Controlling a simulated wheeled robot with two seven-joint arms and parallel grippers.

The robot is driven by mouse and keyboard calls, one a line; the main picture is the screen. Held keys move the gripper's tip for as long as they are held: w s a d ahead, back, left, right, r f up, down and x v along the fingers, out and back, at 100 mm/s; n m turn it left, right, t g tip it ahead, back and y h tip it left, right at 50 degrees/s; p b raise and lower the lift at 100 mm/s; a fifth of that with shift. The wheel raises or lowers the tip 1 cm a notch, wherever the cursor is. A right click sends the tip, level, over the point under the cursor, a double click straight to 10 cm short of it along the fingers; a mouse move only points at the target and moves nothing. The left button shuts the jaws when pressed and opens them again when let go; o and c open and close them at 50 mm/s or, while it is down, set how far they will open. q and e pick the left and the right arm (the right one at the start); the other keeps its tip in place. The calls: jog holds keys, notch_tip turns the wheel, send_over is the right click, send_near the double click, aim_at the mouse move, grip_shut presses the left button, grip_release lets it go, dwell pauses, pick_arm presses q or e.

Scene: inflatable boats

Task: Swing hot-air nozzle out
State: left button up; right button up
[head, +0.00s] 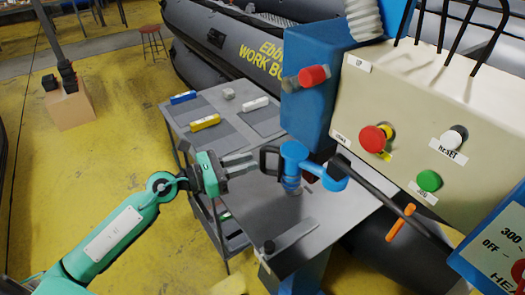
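The hot-air nozzle (292,157) is a blue, bent piece standing over the grey metal worktable of the machine, with a blue curved arm to its right. A black loop handle (264,160) sticks out on its left side. My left gripper (250,162), on a green arm from the lower left, has its grey fingers at this handle. The fingers look close together, but whether they are shut on the handle is not clear. My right gripper is not in view.
A cream control panel (440,110) with red, white and green buttons is at the right. A red knob (312,76) sticks out of the blue machine column. A side table (218,106) holds several small items. A grey inflatable boat (215,35) lies behind; yellow floor is free at left.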

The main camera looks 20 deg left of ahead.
aim_at(263, 166)
pick_arm(q)
jog(key=shift+p+x, duration=0.7)
jog(key=shift+x, duration=1.85)
grip_shut()
